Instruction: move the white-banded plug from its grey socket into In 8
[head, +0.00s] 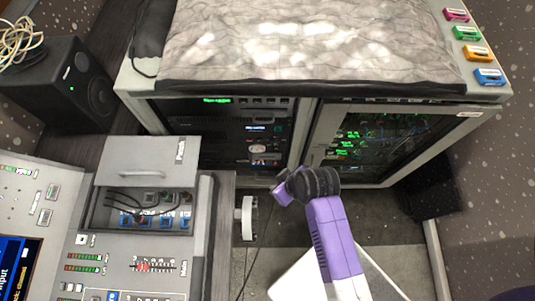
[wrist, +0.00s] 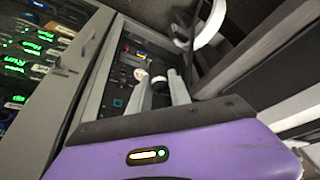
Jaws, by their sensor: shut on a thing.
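In the wrist view my gripper (wrist: 160,76) is shut on a dark, short cylindrical piece (wrist: 159,86), which I take to be the plug. A pale end shows beside it, but I cannot tell a white band from a fingertip. In the head view the purple end of my arm (head: 282,194) is in front of the rack, right of the patch box; the fingers and held piece cannot be made out there.
The patch box's raised lid (head: 148,172) stands behind its sockets. A white round fitting (head: 247,217) projects beside the desk between box and arm. The rack's open-looking right door (head: 385,145) stands behind the arm. A fader console (head: 140,266) lies in front of the box.

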